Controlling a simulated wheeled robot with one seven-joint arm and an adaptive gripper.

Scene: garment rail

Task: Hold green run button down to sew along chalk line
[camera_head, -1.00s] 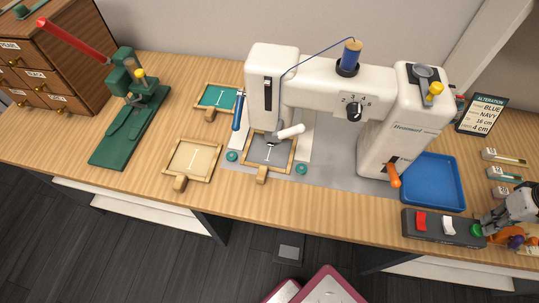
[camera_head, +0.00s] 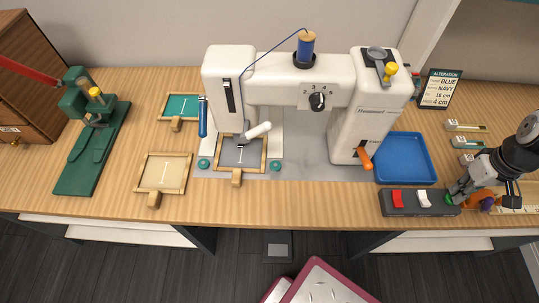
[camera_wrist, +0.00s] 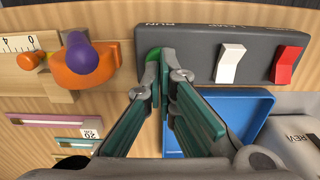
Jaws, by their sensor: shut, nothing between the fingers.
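The green run button (camera_head: 449,199) is at the right end of the dark control box (camera_head: 408,206), and in the wrist view it shows as a green edge (camera_wrist: 152,72) by my fingertips. My gripper (camera_head: 456,192) is shut and empty, its tips at the button and seemingly touching it; I cannot tell how far the button is pressed. The white sewing machine (camera_head: 345,125) stands in the middle of the table. Under its needle area lies a wooden frame (camera_head: 237,170) with grey-blue cloth and a white chalk line (camera_head: 240,153). The needle tip is hidden.
Red (camera_head: 397,198) and white (camera_head: 424,198) rocker switches sit beside the button. A blue tray (camera_head: 404,158) lies behind the box. An orange-and-purple item (camera_head: 487,201) stands close right of my gripper. Other frames (camera_head: 163,173) and a green press (camera_head: 92,140) are at left.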

